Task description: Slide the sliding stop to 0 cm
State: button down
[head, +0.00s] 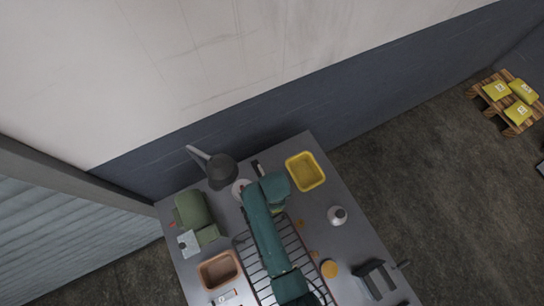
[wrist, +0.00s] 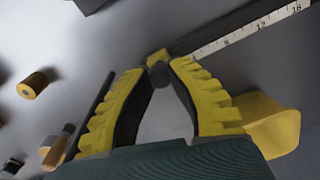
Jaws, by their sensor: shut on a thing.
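In the wrist view the sliding stop (wrist: 157,57) is a small yellow block with a dark round knob, at the near end of a dark rail (wrist: 205,31). A white scale (wrist: 245,32) runs along the rail, with 8, 12 and 16 readable. The stop sits on the low side of the 8. The marks right beside it are hidden by a fingertip, so its exact reading cannot be told. My gripper (wrist: 158,76), with yellow ribbed fingers and dark pads, is shut on the knob. In the head view my arm hides the gripper and the stop.
A yellow tray (head: 318,170) stands right of my arm, near the wrist view's right finger. A white bottle (head: 337,217) stands right. A wire rack (head: 252,268) lies under my arm.

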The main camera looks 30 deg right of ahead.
jog(key=shift+s+a, duration=0.1)
jog(key=shift+s, duration=0.25)
jog(key=c, duration=0.9)
grip_release()
jog(key=shift+s+a, duration=0.1)
jog(key=shift+r, duration=0.2)
notch_tip(320, 180, up, 7)
jog(key=shift+r, duration=0.1)
